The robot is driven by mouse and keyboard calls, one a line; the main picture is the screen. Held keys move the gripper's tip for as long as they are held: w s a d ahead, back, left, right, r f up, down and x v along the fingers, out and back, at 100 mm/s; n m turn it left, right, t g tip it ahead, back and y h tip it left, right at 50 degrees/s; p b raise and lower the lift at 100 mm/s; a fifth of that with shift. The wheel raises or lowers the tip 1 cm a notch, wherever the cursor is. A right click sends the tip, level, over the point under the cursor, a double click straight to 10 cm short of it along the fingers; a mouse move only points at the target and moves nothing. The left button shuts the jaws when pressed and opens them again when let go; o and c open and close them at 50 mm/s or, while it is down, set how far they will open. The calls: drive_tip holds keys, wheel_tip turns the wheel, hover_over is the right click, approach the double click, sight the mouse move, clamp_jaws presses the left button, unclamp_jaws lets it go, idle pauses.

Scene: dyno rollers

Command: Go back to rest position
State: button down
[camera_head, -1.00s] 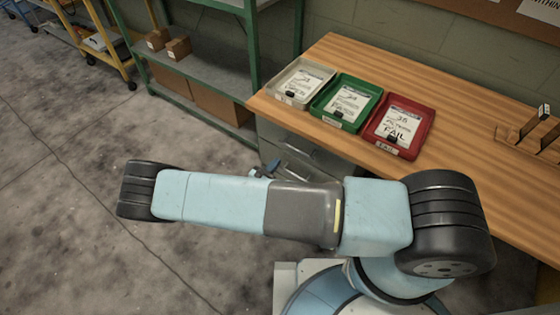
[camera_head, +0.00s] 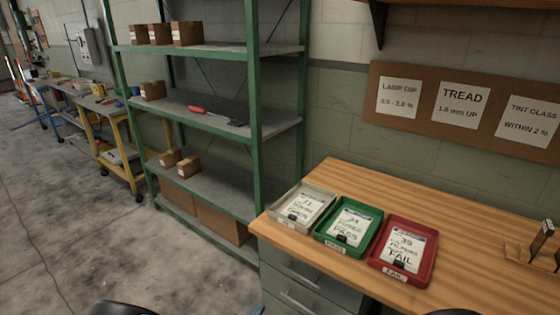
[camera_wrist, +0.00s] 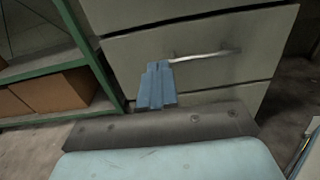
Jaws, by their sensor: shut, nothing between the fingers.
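My gripper (camera_wrist: 157,88) shows in the wrist view as two blue fingers pressed together, with nothing between them. It points at the grey drawer front (camera_wrist: 205,65) under the workbench, near a metal drawer handle (camera_wrist: 205,55); whether it touches the drawer I cannot tell. In the head view the gripper is not clearly visible. Only dark rounded parts of my arm show at the bottom edge.
A wooden workbench (camera_head: 480,235) holds a beige tray (camera_head: 299,208), a green tray (camera_head: 347,226) and a red tray (camera_head: 403,250), each with a card. A green shelf (camera_head: 255,110) with boxes stands left. The grey floor (camera_head: 60,240) is open at left.

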drive_tip(key=w+d+r+m+g+y, duration=0.15)
drive_tip(key=d+r+m+g, duration=0.4)
drive_tip(key=r, duration=0.75)
drive_tip(key=w+d+r+m+g+y, duration=0.1)
drive_tip(key=w+d+r+m+g, duration=0.25)
drive_tip(key=r+m, duration=0.65)
drive_tip(key=w+d+r+m+g+y, duration=0.1)
drive_tip(key=w+d+r+m+g, duration=0.35)
drive_tip(key=r, duration=1.15)
drive_tip(key=s+d+r+m+y, duration=0.3)
drive_tip(key=s+d+r+y, duration=0.35)
drive_tip(key=d+r, duration=0.65)
drive_tip(key=s+d+r+m+t, duration=0.2)
drive_tip(key=s+d+r+m, duration=0.1)
drive_tip(key=s+r, duration=0.2)
drive_tip(key=s+d+r+m+t, duration=0.2)
drive_tip(key=s+r, duration=0.4)
drive_tip(key=s, duration=0.4)
drive_tip(key=shift+d+m, duration=0.45)
drive_tip(key=shift+m, duration=0.05)
